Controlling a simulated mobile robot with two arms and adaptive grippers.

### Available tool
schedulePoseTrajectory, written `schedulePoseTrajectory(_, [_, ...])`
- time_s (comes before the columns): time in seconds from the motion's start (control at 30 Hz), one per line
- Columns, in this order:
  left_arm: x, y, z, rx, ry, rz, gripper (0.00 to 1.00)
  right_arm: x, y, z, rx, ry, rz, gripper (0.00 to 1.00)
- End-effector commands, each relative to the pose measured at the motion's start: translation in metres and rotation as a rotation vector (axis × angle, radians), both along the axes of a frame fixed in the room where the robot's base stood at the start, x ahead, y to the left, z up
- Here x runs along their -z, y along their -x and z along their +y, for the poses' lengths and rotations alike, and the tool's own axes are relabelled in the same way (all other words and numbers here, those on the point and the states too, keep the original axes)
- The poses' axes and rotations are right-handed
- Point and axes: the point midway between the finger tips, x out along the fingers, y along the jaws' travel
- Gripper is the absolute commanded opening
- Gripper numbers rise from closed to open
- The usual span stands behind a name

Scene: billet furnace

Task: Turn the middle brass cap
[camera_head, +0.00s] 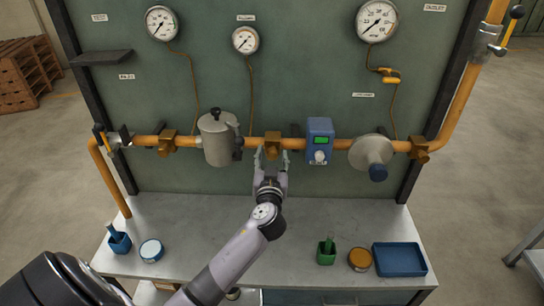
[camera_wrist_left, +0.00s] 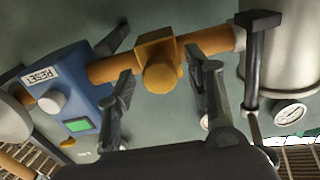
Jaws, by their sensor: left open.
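The middle brass cap (camera_head: 273,142) sits on a square brass fitting on the orange pipe (camera_head: 325,143), at the centre of the head view. In the left wrist view the cap (camera_wrist_left: 162,77) is a round golden knob facing me. My left gripper (camera_head: 271,157) is open in front of it. In the left wrist view the two fingers of the left gripper (camera_wrist_left: 160,82) stand on either side of the cap, with gaps between them and it. In the head view the gripper hides the cap's lower part. My right gripper is not in view.
Left of the cap is a grey metal canister (camera_head: 216,140). Close on its right is a blue box with a green display (camera_head: 320,130). Further right is a round grey housing with a blue knob (camera_head: 372,155). Below, the grey bench (camera_head: 190,215) holds a blue tray (camera_head: 399,259).

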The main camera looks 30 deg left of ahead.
Motion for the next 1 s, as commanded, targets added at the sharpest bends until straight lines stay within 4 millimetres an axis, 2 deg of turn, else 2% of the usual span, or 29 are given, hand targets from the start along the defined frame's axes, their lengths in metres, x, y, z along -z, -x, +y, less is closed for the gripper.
schedulePoseTrajectory(0.07, [0.0000,0.0001,-0.0002,0.000,0.000,0.000,0.47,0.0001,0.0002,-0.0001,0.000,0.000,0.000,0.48])
schedulePoseTrajectory(0.77, [0.0000,0.0003,-0.0004,0.000,0.000,0.000,0.01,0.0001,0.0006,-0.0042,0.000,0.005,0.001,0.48])
schedulePoseTrajectory(1.0, [0.0003,0.0004,-0.0005,0.000,-0.014,0.009,0.00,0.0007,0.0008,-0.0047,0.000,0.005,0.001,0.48])
